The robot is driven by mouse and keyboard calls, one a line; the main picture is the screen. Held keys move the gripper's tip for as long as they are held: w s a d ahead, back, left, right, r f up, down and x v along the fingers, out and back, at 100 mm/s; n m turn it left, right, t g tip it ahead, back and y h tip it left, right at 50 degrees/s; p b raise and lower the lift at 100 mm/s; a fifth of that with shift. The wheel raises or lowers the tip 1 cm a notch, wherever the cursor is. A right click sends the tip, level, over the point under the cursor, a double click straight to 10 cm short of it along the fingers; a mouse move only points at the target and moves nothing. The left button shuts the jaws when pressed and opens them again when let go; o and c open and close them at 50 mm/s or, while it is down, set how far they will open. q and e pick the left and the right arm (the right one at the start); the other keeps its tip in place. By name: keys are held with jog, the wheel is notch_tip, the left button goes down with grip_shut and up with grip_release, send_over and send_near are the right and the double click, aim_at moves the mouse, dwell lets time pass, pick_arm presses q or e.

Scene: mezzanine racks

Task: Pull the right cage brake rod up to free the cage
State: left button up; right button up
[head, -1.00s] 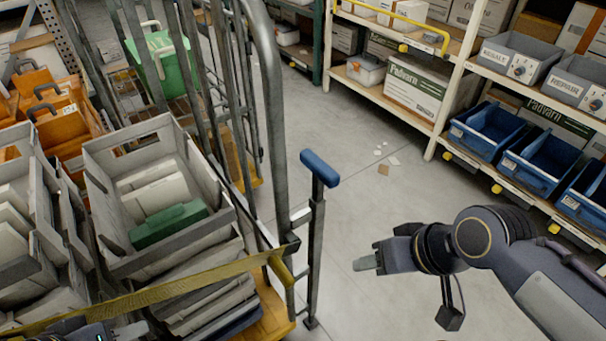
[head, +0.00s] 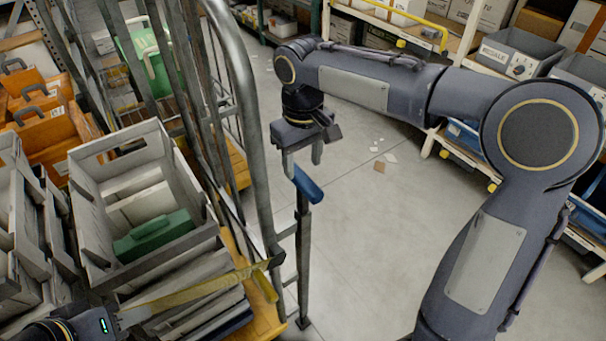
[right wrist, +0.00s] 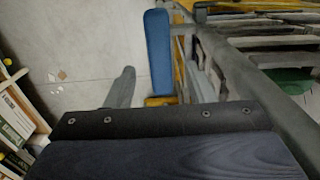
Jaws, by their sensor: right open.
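The brake rod (head: 303,250) stands upright at the cage's front right corner, with a blue crossbar handle (head: 309,186) on top. My right gripper (head: 301,159) points down just above the handle, its two fingers apart and empty. In the right wrist view the blue handle (right wrist: 159,50) shows beyond the fingers, slightly right of one finger; contact is not visible. The roll cage (head: 262,130) has grey tube sides and holds grey crates. My left gripper (head: 134,316) is at the bottom left by the yellow strap (head: 190,292); its jaw state is unclear.
A grey crate (head: 85,205) with a green case (head: 155,235) sits in the cage. The strap crosses the cage front. Shelving with blue bins (head: 462,136) stands at the right, partly behind my right arm. Floor between cage and shelves is clear except small scraps (head: 380,166).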

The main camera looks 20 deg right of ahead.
aim_at(303, 177)
jog(key=shift+f, duration=2.4)
jog(key=shift+c, duration=0.3)
grip_shut()
